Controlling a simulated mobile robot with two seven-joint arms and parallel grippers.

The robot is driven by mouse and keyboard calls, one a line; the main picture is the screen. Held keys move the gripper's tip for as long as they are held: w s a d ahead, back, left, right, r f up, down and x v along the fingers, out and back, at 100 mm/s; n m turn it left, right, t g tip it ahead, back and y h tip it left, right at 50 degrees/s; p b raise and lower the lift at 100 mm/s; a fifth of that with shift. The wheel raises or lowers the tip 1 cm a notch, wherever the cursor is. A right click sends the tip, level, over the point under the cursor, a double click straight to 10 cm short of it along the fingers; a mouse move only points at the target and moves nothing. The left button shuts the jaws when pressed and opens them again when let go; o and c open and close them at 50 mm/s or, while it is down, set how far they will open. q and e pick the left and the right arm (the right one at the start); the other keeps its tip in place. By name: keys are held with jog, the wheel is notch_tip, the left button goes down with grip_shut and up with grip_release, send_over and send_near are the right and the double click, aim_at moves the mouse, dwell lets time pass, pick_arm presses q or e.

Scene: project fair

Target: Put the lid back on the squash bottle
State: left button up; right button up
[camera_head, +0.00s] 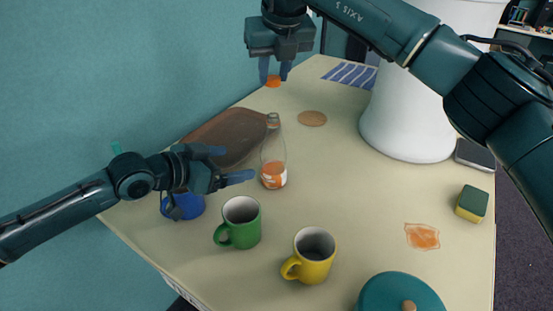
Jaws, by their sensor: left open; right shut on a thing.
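The squash bottle (274,155) is clear, with orange liquid and a label low down, and stands upright on the table with its top uncovered. My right gripper (273,75) is shut on the orange lid (273,82) and holds it above the table, up and beyond the bottle in the picture. My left gripper (232,165) is open and empty, with its fingers pointing right towards the bottle's left side. One fingertip shows close to the bottle's lower part; I cannot tell whether it touches.
A green mug (240,222), a yellow mug (313,255) and a teal pot lid (400,292) stand near the front. A blue cup (184,207) is under my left arm. A brown board (222,133), cork coaster (312,118), orange spill (422,236) and sponge (472,203) lie around.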

pick_arm(q)
jog(key=x, duration=1.2)
jog(key=shift+c, duration=0.2)
jog(key=c, duration=1.4)
pick_arm(e)
send_over(272, 116)
jog(key=s, duration=0.2)
jog(key=shift+w+d+f, duration=0.1)
jog(key=shift+d+f, duration=0.05)
jog(key=shift+f, duration=1.1)
jog(key=shift+d+f, duration=0.15)
jog(key=shift+f, duration=1.05)
jog(key=shift+f, duration=0.1)
jog(key=shift+f, duration=0.8)
pick_arm(q)
jog(key=shift+f, duration=0.1)
pick_arm(e)
jog(key=shift+f, duration=0.55)
